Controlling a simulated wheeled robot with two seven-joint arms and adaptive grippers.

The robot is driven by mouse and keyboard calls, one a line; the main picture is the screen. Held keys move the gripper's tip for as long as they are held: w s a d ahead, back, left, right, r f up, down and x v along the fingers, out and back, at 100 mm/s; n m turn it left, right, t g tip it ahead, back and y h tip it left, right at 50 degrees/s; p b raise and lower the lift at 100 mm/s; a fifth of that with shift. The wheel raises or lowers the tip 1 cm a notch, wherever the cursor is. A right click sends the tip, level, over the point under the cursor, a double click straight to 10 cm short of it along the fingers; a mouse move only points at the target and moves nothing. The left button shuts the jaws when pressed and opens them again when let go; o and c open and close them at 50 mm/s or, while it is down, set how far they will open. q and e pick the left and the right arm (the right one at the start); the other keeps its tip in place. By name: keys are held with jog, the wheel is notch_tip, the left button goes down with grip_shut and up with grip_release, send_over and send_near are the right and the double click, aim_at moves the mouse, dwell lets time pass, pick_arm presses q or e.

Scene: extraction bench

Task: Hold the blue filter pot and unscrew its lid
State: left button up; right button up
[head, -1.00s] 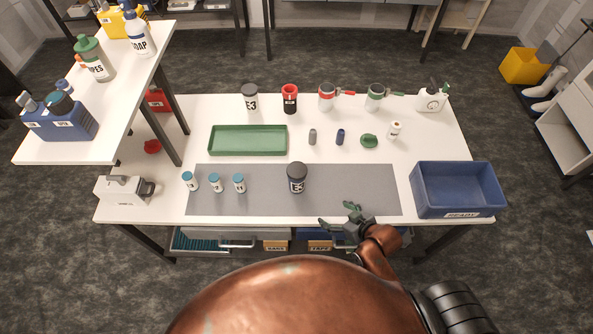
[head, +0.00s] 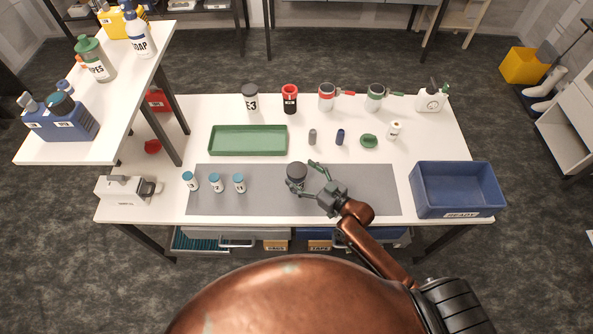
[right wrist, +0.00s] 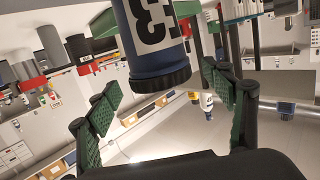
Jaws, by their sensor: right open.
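The blue filter pot (head: 297,184) stands upright on the grey mat (head: 370,190), its dark lid (head: 296,170) on top. My right gripper (head: 302,179) reaches in from the right with its fingers open around the pot, one on the near side and one on the far side. In the right wrist view the pot (right wrist: 152,35), with a white label marked with large dark characters, sits between the green finger pads (right wrist: 168,100), which stand apart from it. My left gripper is not in view.
A green tray (head: 248,140) lies behind the mat. A blue bin (head: 458,188) stands at the right.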

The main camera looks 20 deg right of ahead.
jog(key=x, duration=0.2)
jog(key=shift+w+a, duration=0.15)
jog(key=shift+w, duration=0.1)
jog(key=shift+c, duration=0.6)
jog(key=c, duration=1)
jog(key=shift+o, duration=0.2)
